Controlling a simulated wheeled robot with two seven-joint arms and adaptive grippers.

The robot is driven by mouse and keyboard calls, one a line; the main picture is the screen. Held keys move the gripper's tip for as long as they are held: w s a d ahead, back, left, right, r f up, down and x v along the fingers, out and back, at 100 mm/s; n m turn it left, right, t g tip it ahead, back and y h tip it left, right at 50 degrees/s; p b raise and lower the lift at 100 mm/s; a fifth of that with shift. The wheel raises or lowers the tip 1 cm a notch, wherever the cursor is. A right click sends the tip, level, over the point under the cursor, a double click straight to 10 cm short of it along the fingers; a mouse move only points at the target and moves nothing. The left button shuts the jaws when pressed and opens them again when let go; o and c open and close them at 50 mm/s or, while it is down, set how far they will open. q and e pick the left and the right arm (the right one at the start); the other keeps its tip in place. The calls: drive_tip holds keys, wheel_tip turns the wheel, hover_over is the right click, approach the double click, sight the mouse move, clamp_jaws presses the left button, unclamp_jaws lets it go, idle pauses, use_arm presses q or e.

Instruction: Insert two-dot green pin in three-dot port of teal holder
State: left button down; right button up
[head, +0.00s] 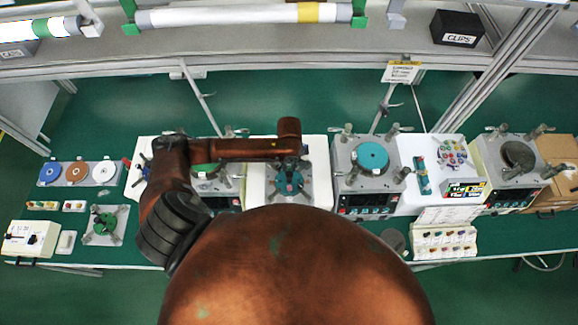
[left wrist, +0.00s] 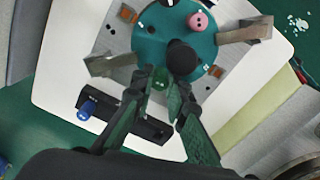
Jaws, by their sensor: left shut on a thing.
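The teal holder (left wrist: 150,48) is a round disc on a white board in the left wrist view, with a black knob (left wrist: 183,57) standing at its middle. A pink pin (left wrist: 197,20) stands in the disc near its far edge. In the head view the holder (head: 290,187) lies under my left gripper (head: 289,170). In the left wrist view my left gripper (left wrist: 169,101) is shut on a green pin (left wrist: 174,101) at the disc's near edge. The fingers partly hide the pin; its dots and whether it sits in a port cannot be told. My right gripper is not in view.
A black rack (left wrist: 120,122) with a blue pin (left wrist: 87,109) lies beside the disc, close to the left finger. Metal clamps (left wrist: 245,32) flank the disc. A machine with a teal plate (head: 372,157) stands to the right in the head view.

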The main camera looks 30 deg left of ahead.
sight(289, 168)
use_arm(q)
drive_tip(key=shift+f, duration=0.65)
drive_tip(key=c, duration=1.8)
unclamp_jaws()
drive_tip(key=shift+f, duration=0.1)
wheel_tip(289, 168, up, 12)
drive_tip(key=shift+r, duration=0.15)
